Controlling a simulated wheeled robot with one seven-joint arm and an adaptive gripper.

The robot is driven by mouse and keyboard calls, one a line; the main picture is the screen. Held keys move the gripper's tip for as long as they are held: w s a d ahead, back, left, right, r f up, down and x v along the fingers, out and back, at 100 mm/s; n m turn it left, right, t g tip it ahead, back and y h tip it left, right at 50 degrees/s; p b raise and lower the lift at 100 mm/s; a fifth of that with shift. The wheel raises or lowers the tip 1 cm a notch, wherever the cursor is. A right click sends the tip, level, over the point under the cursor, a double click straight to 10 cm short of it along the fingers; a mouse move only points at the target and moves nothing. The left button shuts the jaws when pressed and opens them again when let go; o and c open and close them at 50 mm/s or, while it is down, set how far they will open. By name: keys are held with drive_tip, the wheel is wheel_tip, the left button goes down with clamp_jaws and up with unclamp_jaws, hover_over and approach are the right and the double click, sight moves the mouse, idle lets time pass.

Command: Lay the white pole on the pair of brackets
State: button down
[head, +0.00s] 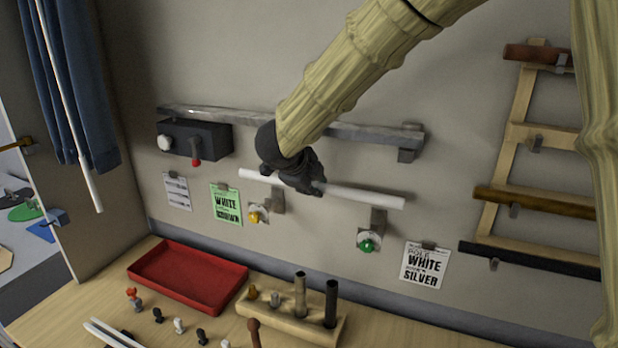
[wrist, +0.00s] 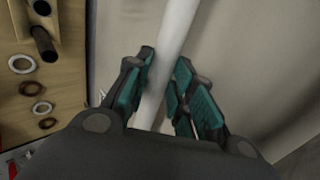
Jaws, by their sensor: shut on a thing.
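The white pole (head: 365,196) runs nearly level along the wall, its right end a little lower in the head view. My gripper (head: 312,187) is shut on it near its middle. In the wrist view the pole (wrist: 178,30) passes between the teal-padded fingers (wrist: 162,88). The left bracket (head: 278,202) and the right bracket (head: 379,221) stand on the wall just below the pole in the head view. The pole overlaps the bracket tops, so I cannot tell whether it touches them or hangs in front.
A grey rail (head: 365,133) and a dark box with a red-tipped lever (head: 196,150) are above. A wooden rack of poles (head: 520,133) is at right. Below are a red tray (head: 190,278), a wooden peg block (head: 290,317) and wall cards, one reading WHITE and SILVER (head: 425,266).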

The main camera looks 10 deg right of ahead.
sight(318, 187)
drive_tip(key=shift+s+a+r, duration=0.1)
drive_tip(key=shift+s+r, duration=0.35)
drive_tip(key=shift+s, duration=0.2)
drive_tip(key=shift+s+a+r, duration=0.1)
drive_tip(key=shift+s+r, duration=0.3)
drive_tip(key=shift+s, duration=0.2)
wheel_tip(318, 187, down, 9)
drive_tip(key=b, duration=0.4)
drive_tip(key=shift+w, duration=0.45)
drive_tip(key=shift+w+d+f, duration=0.1)
drive_tip(key=shift+f, duration=0.05)
drive_tip(key=c, duration=1.1)
unclamp_jaws()
drive_tip(key=shift+c, duration=0.2)
